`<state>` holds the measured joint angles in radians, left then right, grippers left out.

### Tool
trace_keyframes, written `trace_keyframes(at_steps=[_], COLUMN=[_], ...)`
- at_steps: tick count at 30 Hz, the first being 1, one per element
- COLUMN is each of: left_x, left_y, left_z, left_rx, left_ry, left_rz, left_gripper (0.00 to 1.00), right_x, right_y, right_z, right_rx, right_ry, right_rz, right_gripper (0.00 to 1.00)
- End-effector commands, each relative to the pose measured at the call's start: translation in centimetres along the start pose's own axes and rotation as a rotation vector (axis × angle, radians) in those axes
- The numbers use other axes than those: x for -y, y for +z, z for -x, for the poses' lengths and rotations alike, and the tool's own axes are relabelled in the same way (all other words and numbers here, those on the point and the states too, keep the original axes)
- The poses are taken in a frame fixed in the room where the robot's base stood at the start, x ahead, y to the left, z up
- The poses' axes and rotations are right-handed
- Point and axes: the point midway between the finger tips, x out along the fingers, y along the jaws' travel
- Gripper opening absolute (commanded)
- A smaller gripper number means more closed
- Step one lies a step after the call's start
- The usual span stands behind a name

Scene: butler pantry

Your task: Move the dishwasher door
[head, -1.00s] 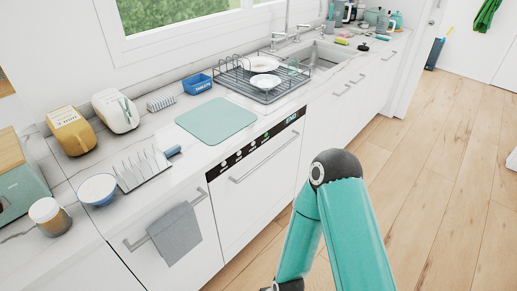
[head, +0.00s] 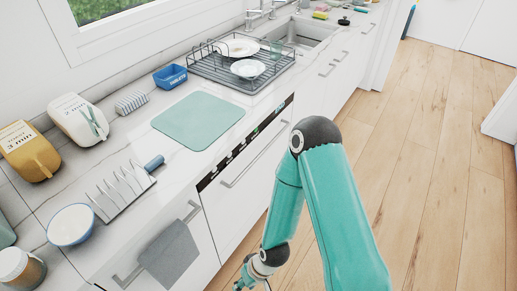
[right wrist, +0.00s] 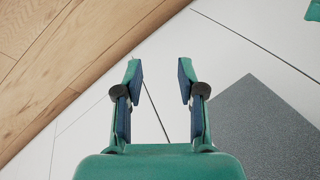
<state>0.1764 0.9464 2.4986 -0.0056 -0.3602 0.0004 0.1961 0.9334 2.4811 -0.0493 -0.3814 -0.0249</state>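The dishwasher door (head: 248,188) is a white panel under the counter, below a black control strip (head: 245,145). It looks closed and upright. Its bar handle (head: 255,154) runs across the upper part of the door. My right arm reaches in from the bottom right of the head view, and my right gripper is partly cut off at the bottom edge, low in front of the door. In the right wrist view my right gripper (right wrist: 159,75) is open and empty, facing white panels with a dark seam between them. My left gripper is in neither view.
A grey towel (head: 168,254) hangs on the handle of the drawer left of the dishwasher; a grey surface, probably it, shows in the right wrist view (right wrist: 265,125). A green mat (head: 199,119) and dish rack (head: 240,66) are on the counter. Wooden floor (head: 420,180) at right is clear.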

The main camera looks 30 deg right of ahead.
Motion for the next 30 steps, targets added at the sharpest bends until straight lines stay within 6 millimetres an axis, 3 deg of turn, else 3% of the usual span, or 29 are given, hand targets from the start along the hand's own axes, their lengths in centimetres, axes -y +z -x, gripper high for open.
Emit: trace_keyframes(at_steps=[2,5,7,9,12,13,16,21,25,30], left_x=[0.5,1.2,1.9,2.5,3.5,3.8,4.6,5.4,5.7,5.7], left_y=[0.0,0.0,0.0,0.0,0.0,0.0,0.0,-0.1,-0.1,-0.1], left_z=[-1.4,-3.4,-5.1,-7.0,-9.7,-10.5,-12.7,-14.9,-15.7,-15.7], left_rx=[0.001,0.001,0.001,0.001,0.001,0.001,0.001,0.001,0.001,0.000], left_ry=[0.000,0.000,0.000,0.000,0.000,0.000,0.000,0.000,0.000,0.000], left_rz=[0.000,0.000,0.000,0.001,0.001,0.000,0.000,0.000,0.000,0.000], left_gripper=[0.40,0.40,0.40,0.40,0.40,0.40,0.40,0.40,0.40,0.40], right_x=[-1.9,-4.3,-6.9,-10.1,-15.2,-16.6,-20.8,-25.1,-26.5,-26.7], right_y=[-3.3,-9.8,-15.3,-20.7,-26.3,-27.4,-29.0,-27.9,-26.7,-26.7], right_z=[-0.8,-1.1,-0.2,2.0,6.7,8.3,13.2,18.4,20.0,20.5], right_rx=[-0.099,-0.291,-0.467,-0.656,-0.896,-0.951,-1.074,-1.108,-1.085,-1.073], right_ry=[-0.011,-0.011,0.022,0.096,0.270,0.333,0.547,0.810,0.901,0.931], right_rz=[0.061,0.232,0.397,0.596,0.920,1.020,1.343,1.762,1.938,2.010], right_gripper=[0.39,0.39,0.39,0.39,0.39,0.39,0.39,0.39,0.39,0.39])
